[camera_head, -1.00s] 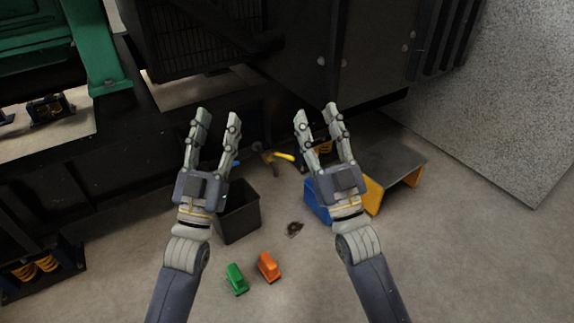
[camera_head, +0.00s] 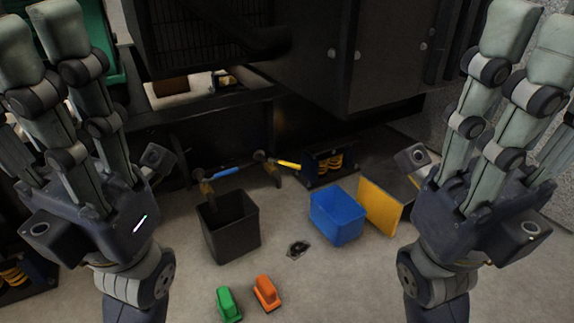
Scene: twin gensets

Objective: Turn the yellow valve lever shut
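The yellow valve lever (camera_head: 289,165) is low on the dark frame in the middle of the view. It lies roughly level, running right from its pivot on a brass-coloured valve. A similar blue lever (camera_head: 227,171) sits on another valve to its left. My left gripper (camera_head: 40,42) is raised at the left edge, fingers spread and extended, empty. My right gripper (camera_head: 534,38) is raised at the right edge, also open and empty. Both are well apart from the yellow lever, which is unobstructed.
Dark machinery (camera_head: 370,70) overhangs behind the levers.

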